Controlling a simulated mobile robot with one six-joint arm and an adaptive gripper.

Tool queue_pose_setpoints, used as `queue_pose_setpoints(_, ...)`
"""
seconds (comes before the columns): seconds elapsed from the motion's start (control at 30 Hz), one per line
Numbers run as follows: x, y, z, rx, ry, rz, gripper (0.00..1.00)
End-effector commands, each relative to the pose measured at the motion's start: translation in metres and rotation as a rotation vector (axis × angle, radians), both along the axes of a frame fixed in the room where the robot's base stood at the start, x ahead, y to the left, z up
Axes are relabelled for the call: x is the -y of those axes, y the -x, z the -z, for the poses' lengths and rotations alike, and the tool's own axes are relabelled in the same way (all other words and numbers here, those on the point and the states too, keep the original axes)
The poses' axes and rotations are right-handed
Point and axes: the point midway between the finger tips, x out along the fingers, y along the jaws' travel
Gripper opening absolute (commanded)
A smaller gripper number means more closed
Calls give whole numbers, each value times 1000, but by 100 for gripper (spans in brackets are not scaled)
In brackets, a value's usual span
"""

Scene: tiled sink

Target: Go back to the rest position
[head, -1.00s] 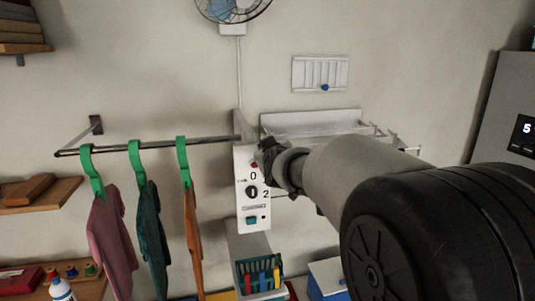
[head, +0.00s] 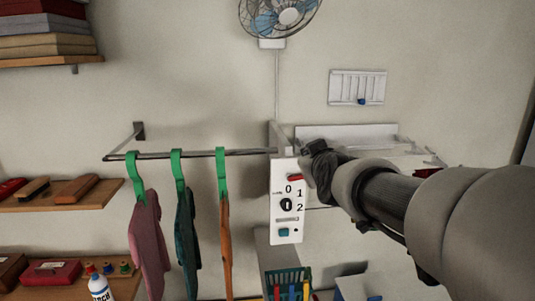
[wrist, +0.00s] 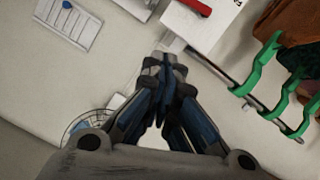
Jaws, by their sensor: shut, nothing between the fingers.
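My gripper (head: 316,155) is in front of the wall, just right of the top of a white control panel (head: 287,222). The panel carries a red switch, a black dial marked 0, 1 and 2, and a teal button. In the wrist view my gripper (wrist: 164,62) has its fingertips together with nothing between them. The panel's white edge (wrist: 190,24) and its red switch (wrist: 195,6) show beyond the fingertips there. Whether the fingers touch the panel cannot be told from the head view.
A metal rail (head: 250,152) with green hangers (head: 178,172) and hanging clothes runs left of the panel. A fan (head: 280,16) is above. A white wall rack (head: 345,137) lies behind my arm. A basket (head: 288,284) stands below. Shelves (head: 50,200) are at the left.

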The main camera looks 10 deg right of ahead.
Motion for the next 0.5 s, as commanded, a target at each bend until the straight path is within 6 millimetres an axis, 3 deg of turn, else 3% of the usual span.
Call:
queue_pose_setpoints(0.37, -1, 3, 3, -6, -3, -2, 0)
queue_pose_setpoints(0.5, -12, 31, 35, -85, -47, -21, 0)
